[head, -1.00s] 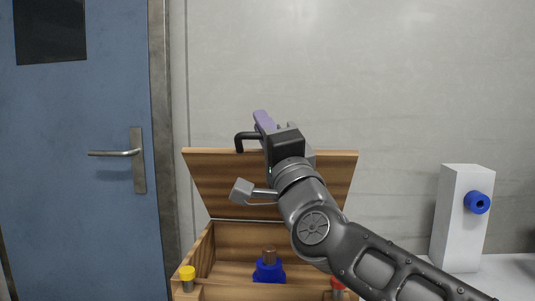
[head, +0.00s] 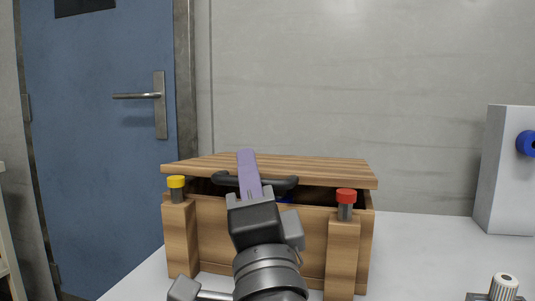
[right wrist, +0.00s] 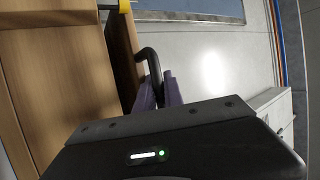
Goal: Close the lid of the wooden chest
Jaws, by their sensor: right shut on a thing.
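The wooden chest (head: 300,240) stands on the white table. Its lid (head: 300,167) is tipped down almost level, with a dark gap between it and the chest's front wall. A black handle (head: 285,182) is on the lid's front edge. My right gripper (head: 247,170), with purple fingers, is shut on the handle near its middle. The right wrist view shows the fingers (right wrist: 158,92) around the black handle (right wrist: 149,62) beside the lid's edge. A bit of blue shows through the gap; most of the inside is hidden. My left gripper is not in view.
A yellow-capped post (head: 176,183) and a red-capped post (head: 346,197) stand at the chest's front corners. A white block with a blue knob (head: 528,144) is at the right. A ribbed knob (head: 504,286) is at the lower right. A blue door (head: 100,130) is behind left.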

